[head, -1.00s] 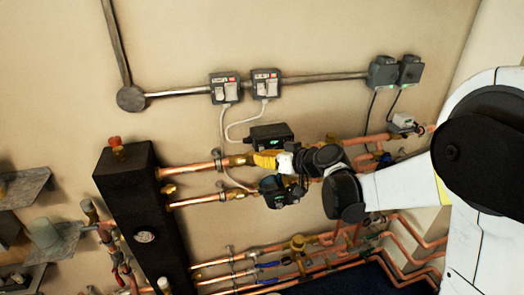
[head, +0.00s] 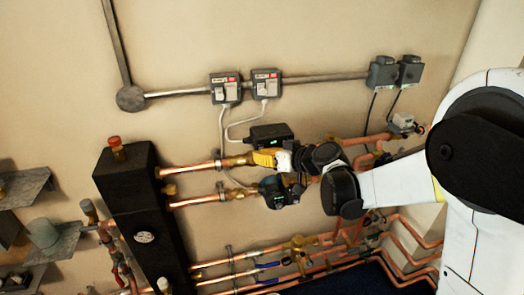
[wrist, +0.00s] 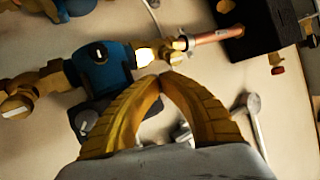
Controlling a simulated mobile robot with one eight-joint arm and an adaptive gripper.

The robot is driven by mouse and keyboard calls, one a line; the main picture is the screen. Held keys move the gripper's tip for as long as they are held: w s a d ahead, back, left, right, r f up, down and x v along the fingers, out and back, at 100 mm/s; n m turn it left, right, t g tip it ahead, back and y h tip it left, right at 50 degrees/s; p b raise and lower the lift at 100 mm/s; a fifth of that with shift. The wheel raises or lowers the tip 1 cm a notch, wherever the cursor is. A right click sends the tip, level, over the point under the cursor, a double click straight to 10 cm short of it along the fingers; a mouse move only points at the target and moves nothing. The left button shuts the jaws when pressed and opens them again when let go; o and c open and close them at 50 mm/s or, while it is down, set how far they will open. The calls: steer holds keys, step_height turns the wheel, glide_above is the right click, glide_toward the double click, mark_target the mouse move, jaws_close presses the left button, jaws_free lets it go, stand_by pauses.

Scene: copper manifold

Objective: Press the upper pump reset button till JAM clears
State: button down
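The upper pump is mostly hidden behind my gripper in the head view; its dark control box (head: 270,133) shows just above, with a small green readout I cannot read. In the wrist view, which looks turned over, the upper pump's teal body (wrist: 102,68) lies left of the fingertips, and its dark box is partly covered by a finger. My gripper (head: 262,158) has yellow fingers whose tips meet in the wrist view (wrist: 158,80), with nothing visible between them. The tips are beside the pump's brass fitting; contact cannot be told.
The lower pump (head: 272,184) sits close below my gripper, with a green readout. Copper pipes (head: 195,170) run left to a black manifold column (head: 128,190). Two switch boxes (head: 225,88) hang on the wall above. The wall between them and the pumps is mostly clear.

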steer(key=shift+s+d, duration=0.25)
steer(key=shift+s, duration=0.6)
steer(key=shift+s, duration=0.1)
steer(key=s, duration=0.2)
steer(key=s+d, duration=0.1)
steer(key=s, duration=0.1)
steer(key=shift+s+d, duration=0.2)
steer(key=shift+s, duration=0.1)
stand_by(0.3)
steer(key=s+d+f+m+g+h+b, duration=0.1)
steer(key=s+d+f+m+h+b, duration=0.2)
steer(key=s+d, duration=0.6)
steer(key=s+d+f+m+g+h+b, duration=0.1)
steer(key=s+d+f+m+h+b, duration=0.3)
steer(key=s, duration=1.2)
steer(key=d+f+h+b, duration=0.2)
steer(key=d+f+b, duration=0.1)
steer(key=d+b, duration=0.1)
steer(key=shift+d+f+h, duration=0.3)
steer(key=shift+d+f, duration=0.05)
steer(key=shift+d, duration=0.5)
